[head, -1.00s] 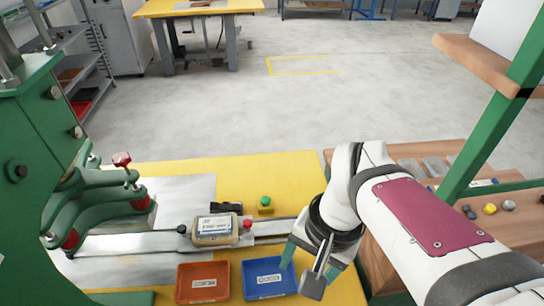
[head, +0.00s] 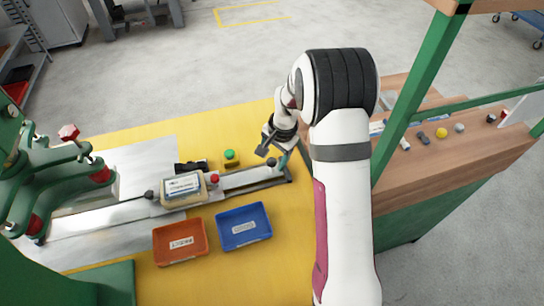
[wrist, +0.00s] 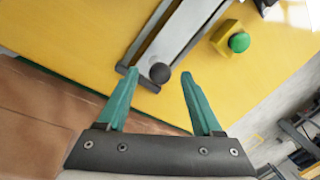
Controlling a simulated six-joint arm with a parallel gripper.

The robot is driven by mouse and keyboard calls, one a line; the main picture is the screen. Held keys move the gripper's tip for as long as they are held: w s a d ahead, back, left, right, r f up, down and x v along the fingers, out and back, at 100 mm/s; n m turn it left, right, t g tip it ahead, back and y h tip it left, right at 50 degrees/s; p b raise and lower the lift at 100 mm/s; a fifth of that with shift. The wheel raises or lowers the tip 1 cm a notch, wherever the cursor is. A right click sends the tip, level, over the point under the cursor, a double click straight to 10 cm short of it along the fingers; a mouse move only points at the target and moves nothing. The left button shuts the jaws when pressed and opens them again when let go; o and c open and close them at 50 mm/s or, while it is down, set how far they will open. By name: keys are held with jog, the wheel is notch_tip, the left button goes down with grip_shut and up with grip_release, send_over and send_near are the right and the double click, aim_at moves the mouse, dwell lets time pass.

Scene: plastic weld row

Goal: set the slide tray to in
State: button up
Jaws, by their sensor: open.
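The slide tray (head: 246,177) is a long grey metal strip in a dark-edged rail on the yellow table. A round black knob (head: 271,162) stands at its right end. A beige block with a label (head: 183,187) sits over the strip farther left. My gripper (wrist: 158,75) is open over the right end of the rail. In the wrist view the black knob (wrist: 160,73) appears between the two teal fingertips, with a gap on each side. I cannot tell whether the tips reach down to the knob's height. In the head view my wrist partly hides the fingers.
A green button on a yellow box (head: 231,158) stands behind the rail, near my gripper. An orange bin (head: 180,258) and a blue bin (head: 243,243) sit in front. A green press (head: 50,165) stands left. A wooden bench with small parts (head: 480,155) is right.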

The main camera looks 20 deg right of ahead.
jog(key=shift+w+f, duration=0.1)
jog(key=shift+f, duration=0.45)
grip_shut()
dwell(1.0)
